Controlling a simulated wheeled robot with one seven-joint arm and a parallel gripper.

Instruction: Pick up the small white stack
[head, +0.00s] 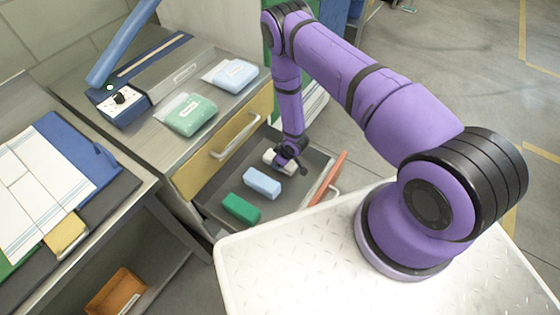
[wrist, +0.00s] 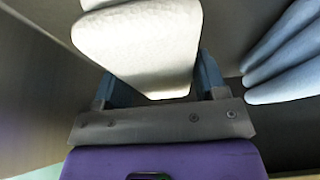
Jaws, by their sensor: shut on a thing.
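The small white stack (head: 272,157) is in the open drawer, at its back end in the head view. In the wrist view the white stack (wrist: 140,45) fills the upper middle, between the two fingers. My gripper (head: 286,158) reaches down into the drawer and is shut on the white stack. In the wrist view my gripper (wrist: 158,85) has one blue-grey finger on each side of it. The fingertips are hidden behind the stack. I cannot tell whether the stack still touches the drawer floor.
A light blue stack (head: 262,183) and a green stack (head: 241,208) lie in the same drawer (head: 215,190). The blue stack (wrist: 285,65) is close on the right in the wrist view. The counter above holds a green pack (head: 187,115), a blue pack (head: 232,75) and a sealer-like device (head: 122,104).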

